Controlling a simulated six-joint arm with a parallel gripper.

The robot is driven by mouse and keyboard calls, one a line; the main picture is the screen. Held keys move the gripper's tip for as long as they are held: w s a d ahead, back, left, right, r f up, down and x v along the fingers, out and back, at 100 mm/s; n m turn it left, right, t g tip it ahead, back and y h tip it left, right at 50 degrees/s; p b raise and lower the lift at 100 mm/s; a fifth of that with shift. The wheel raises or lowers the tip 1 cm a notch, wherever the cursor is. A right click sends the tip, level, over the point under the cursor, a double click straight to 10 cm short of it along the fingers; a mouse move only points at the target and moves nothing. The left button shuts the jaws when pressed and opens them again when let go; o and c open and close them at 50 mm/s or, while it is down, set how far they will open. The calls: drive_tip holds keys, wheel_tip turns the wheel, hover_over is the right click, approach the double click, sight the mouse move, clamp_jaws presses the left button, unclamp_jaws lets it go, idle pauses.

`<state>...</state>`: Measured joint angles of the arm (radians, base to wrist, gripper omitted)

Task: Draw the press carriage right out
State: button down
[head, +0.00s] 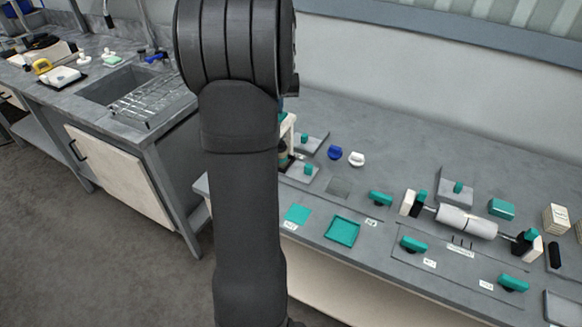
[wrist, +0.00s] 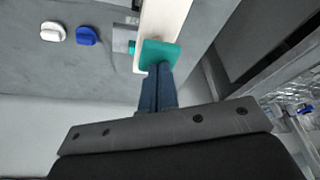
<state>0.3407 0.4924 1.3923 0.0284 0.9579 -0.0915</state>
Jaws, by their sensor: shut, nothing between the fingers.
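In the wrist view my gripper (wrist: 159,72) is shut and empty, its dark blue fingers together. Their tips meet the edge of a teal block (wrist: 162,53) in the picture; I cannot tell whether they touch it. The block sits at the end of a cream bar (wrist: 166,18). This may be the press carriage, but no label confirms it. In the head view my arm hides the gripper and most of this spot. Only a cream piece (head: 288,128) shows past the arm's right edge, above a dark round part.
A blue knob (head: 335,152) and a white knob (head: 357,159) stand right of the arm; a grey plate with a teal peg (head: 308,140) is closer. A white roller (head: 467,222), teal handles and a teal tray (head: 342,232) occupy the bench. A sink bench stands left across a floor gap.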

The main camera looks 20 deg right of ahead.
drive_tip(key=c, duration=1.7)
unclamp_jaws()
drive_tip(key=shift+s+d, duration=0.25)
drive_tip(key=o, duration=0.5)
drive_tip(key=s+d+m, duration=0.1)
drive_tip(key=s+m+g, duration=0.1)
drive_tip(key=s+d+m+y, duration=0.1)
drive_tip(key=shift+s+d+f+g, duration=0.15)
drive_tip(key=shift+s+d+g, duration=0.15)
drive_tip(key=shift+s, duration=0.1)
drive_tip(key=m+g, duration=0.2)
drive_tip(key=m, duration=0.1)
hover_over(309, 166)
wheel_tip(309, 166, down, 3)
wheel_tip(309, 166, down, 17)
drive_tip(key=shift+w+r, duration=0.1)
clamp_jaws()
